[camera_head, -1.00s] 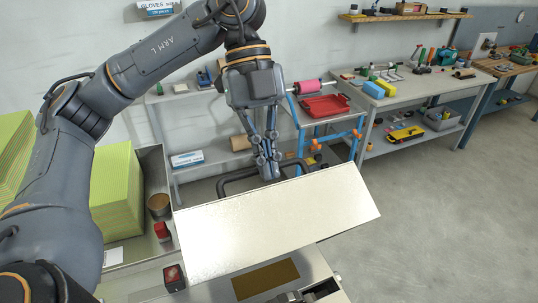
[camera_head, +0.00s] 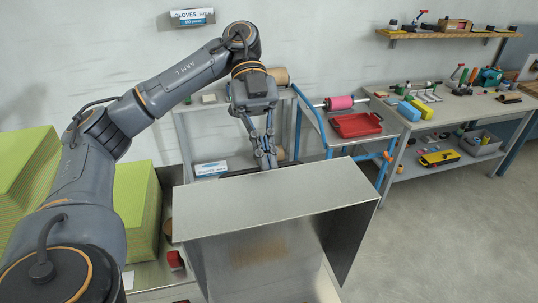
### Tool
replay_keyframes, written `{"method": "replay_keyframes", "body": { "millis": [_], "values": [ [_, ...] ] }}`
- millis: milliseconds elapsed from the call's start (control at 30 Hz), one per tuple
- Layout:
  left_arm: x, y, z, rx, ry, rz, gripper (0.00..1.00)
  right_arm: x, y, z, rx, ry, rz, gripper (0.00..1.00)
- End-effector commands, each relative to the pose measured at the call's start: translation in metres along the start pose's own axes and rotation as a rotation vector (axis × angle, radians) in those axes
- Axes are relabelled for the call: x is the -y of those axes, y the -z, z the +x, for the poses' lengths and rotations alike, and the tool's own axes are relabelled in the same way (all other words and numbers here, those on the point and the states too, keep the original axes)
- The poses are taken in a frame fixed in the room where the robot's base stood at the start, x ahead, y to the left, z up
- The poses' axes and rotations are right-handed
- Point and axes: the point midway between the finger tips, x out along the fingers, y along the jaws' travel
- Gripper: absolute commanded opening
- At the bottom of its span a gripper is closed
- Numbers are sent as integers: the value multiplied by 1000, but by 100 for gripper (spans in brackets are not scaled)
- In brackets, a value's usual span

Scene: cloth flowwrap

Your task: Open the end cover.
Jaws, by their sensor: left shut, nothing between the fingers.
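The end cover (camera_head: 270,205) is a shiny sheet-metal hood in the lower middle. Its broad upper panel faces up, and below it show a dull metal face (camera_head: 215,265) with a brownish patch and a dark side wall (camera_head: 350,240) at the right. It looks raised. My left gripper (camera_head: 267,163) is just behind the cover's far edge, pointing down, with its fingers shut and empty. The cover's edge hides what lies below the fingertips, so I cannot tell whether they touch it. My right gripper is out of view.
Green stacks (camera_head: 135,205) stand at the left, with a red-topped switch (camera_head: 176,260) near the cover. Open floor (camera_head: 450,240) lies at the right.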

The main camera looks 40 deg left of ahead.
Motion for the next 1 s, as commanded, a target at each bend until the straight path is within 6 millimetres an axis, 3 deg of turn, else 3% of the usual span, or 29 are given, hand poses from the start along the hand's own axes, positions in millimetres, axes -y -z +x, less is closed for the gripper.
{"method": "replay_keyframes", "body": {
  "millis": [200,333,533,1000],
  "values": [
    [0,0,0,0,1,0,0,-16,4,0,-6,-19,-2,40],
    [1,0,-2,0,2,0,0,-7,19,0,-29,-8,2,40],
    [1,1,-28,-1,5,2,0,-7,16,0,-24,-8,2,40],
    [1,1,-55,1,-3,2,0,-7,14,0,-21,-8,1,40]
  ]
}}
